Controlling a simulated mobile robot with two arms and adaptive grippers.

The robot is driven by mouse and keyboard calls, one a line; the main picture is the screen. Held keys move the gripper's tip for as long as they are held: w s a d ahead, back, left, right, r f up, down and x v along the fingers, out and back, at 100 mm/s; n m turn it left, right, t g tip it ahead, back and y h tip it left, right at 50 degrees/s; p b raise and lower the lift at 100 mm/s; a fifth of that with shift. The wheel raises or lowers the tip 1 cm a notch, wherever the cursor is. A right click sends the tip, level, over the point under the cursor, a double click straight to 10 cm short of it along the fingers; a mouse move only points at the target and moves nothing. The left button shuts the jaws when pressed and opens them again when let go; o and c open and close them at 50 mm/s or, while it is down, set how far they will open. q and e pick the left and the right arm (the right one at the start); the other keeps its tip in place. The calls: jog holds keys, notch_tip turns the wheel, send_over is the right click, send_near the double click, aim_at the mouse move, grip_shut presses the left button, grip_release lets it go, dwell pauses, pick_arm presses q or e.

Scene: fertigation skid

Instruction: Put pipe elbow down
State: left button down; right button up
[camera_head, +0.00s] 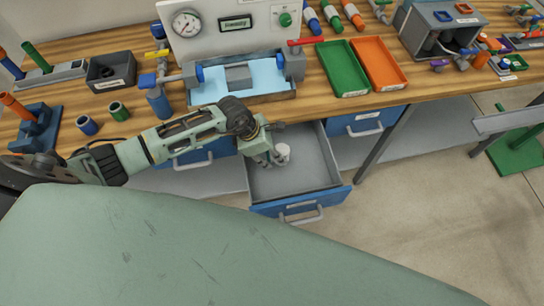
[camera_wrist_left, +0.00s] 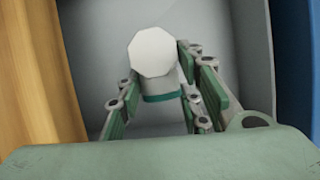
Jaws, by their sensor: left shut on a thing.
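The pipe elbow (camera_head: 283,152) is a small pale grey-white piece inside the open drawer (camera_head: 318,178) under the bench. In the left wrist view the elbow (camera_wrist_left: 153,53) shows a white faceted end facing the camera, a grey body and a green band. My left gripper (camera_head: 269,158) reaches down into the drawer and is shut on the elbow. In the left wrist view its fingers (camera_wrist_left: 158,100) stand on either side of the elbow. Whether the elbow touches the drawer floor I cannot tell. My right gripper is not in view.
The wooden bench top (camera_head: 310,85) lies above and behind the drawer. It holds a green tray (camera_head: 343,68), an orange tray (camera_head: 378,64) and a gauge panel (camera_head: 225,30). The rest of the drawer floor looks empty. A closed blue drawer (camera_head: 365,121) is to its right.

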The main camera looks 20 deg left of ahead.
pick_arm(q)
notch_tip(320, 180, down, 4)
jog(key=shift+w+r+p, duration=0.1)
jog(key=shift+r+p, duration=0.1)
jog(key=shift+p, duration=0.35)
jog(key=shift+f, duration=0.2)
jog(key=shift+f, duration=0.25)
jog(key=c, duration=1.2)
grip_release()
jog(key=shift+r, duration=0.1)
